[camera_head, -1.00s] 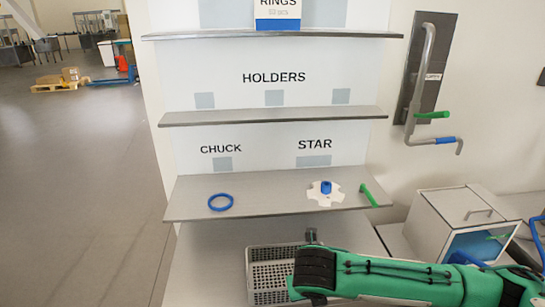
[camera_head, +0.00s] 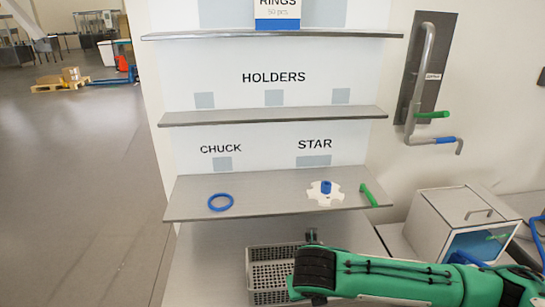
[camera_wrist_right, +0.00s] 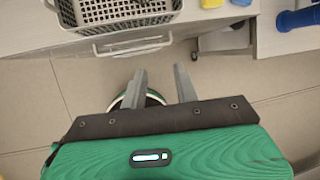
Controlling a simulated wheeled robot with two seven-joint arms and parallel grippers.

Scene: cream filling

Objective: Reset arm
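My right arm (camera_head: 400,278), green with black parts, reaches in from the right in the head view and lies low across the front of the workplace. Its fingers cannot be made out there. In the right wrist view my right gripper (camera_wrist_right: 162,85) has its two grey fingers apart with nothing between them. It points over the tiled floor, below the edge of a counter. My left arm and left gripper are not in the head view.
A grey basket (camera_head: 268,273) stands on the counter beside my right arm. The lower shelf (camera_head: 270,202) holds a blue ring (camera_head: 221,202), a white star (camera_head: 325,194) with a blue piece, and a green handle (camera_head: 369,195). A white box (camera_head: 461,222) stands right.

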